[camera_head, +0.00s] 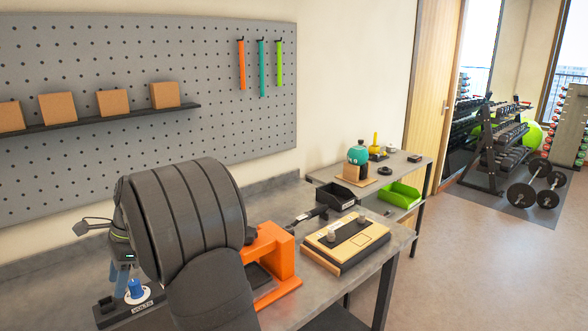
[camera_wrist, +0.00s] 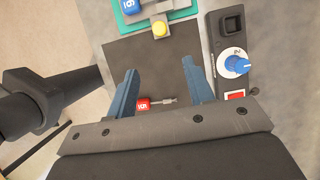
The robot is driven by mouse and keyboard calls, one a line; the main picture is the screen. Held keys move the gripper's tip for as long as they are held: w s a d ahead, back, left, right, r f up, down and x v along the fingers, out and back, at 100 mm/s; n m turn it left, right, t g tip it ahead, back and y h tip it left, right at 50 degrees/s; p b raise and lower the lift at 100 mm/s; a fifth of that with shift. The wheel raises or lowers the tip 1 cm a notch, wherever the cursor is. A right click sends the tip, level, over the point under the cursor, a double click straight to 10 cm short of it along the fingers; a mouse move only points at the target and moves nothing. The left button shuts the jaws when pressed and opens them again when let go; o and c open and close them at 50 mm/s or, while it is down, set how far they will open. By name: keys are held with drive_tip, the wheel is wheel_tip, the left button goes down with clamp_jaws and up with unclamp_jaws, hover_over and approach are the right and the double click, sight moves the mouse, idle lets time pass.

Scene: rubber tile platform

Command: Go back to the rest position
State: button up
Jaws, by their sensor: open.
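My gripper (camera_wrist: 160,66) shows in the wrist view with its two blue fingers spread apart and nothing held between them. It hangs over a dark flat plate (camera_wrist: 150,55). A small red block with a metal pin (camera_wrist: 143,104) shows between the fingers, near the left one; I cannot tell its height relative to them. In the head view my dark grey arm fills the lower left and hides much of the bench (camera_head: 285,205) there.
A black box with a blue knob (camera_wrist: 235,64) lies right of the fingers; the knob also shows in the head view (camera_head: 135,287). A green fixture (camera_wrist: 150,15) lies ahead. An orange stand (camera_head: 270,252) and a beige-topped box (camera_head: 345,240) stand right of my arm.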

drive_tip(key=x, duration=1.6)
drive_tip(key=shift+a, duration=0.1)
drive_tip(key=v, duration=1.8)
drive_tip(key=x, duration=1.7)
drive_tip(key=shift+s+f, duration=0.15)
drive_tip(key=shift+f, duration=0.25)
drive_tip(key=shift+s+a+f, duration=0.1)
drive_tip(key=shift+s+a, duration=0.9)
drive_tip(key=shift+a, duration=0.05)
drive_tip(key=shift+s+a, duration=0.5)
